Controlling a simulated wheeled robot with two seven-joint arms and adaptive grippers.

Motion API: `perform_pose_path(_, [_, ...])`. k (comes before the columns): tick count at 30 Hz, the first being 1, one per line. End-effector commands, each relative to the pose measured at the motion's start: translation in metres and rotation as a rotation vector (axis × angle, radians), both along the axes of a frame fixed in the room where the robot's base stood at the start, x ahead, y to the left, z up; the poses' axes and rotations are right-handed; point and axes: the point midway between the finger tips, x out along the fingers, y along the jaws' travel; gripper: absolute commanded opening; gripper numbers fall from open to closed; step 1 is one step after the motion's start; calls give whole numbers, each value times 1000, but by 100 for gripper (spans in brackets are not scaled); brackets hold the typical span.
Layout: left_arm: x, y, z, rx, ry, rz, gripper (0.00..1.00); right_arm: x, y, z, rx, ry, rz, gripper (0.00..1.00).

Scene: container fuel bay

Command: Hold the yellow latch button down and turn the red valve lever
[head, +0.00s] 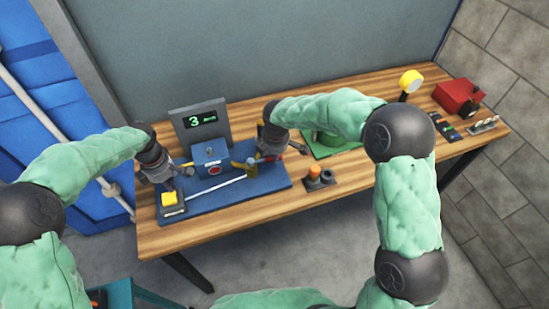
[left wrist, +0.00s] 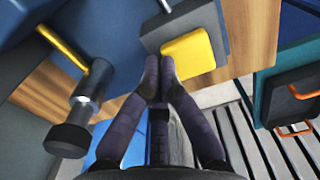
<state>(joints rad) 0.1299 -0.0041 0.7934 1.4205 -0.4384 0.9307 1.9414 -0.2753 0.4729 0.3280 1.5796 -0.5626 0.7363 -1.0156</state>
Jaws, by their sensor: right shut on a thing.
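The yellow latch button (head: 168,198) sits on a dark block at the left front corner of the blue board (head: 215,202); it also shows in the left wrist view (left wrist: 187,55). My left gripper (head: 172,178) is shut, its fingertips (left wrist: 152,78) together at the button's edge; I cannot tell whether they press it down. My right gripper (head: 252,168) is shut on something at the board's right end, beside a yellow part. The red valve lever is not clear there; the gripper hides most of what it holds, which seems to be the lever.
A blue box (head: 210,160) with a red mark and a grey display panel (head: 200,124) stand behind a pale rod (head: 215,188). A red box (head: 458,97) stands far right.

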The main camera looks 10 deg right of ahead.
Motion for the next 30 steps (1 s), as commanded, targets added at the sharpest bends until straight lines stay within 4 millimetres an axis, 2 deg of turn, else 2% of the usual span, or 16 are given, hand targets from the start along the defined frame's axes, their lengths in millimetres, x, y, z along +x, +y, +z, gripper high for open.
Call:
perform_pose_path(1, [-5, -3, -8, -4, 18, -4, 0, 3, 1, 1, 3, -4, 25, 0])
perform_pose_path(9, [-5, -4, -8, -4, 18, -4, 0, 10, 3, 1, 2, -4, 124, 0])
perform_pose_path(26, [-5, -4, -8, -5, 17, -4, 0, 12, 4, 1, 2, -5, 152, 0])
perform_pose_path(27, [-5, -4, -8, -5, 17, -4, 0, 12, 4, 1, 2, -5, 152, 42])
perform_pose_path(29, [-5, -4, -8, -5, 17, -4, 0, 12, 4, 1, 1, -4, 151, 55])
perform_pose_path(30, [-5, -4, -8, -5, 17, -4, 0, 12, 4, 1, 1, -4, 151, 55])
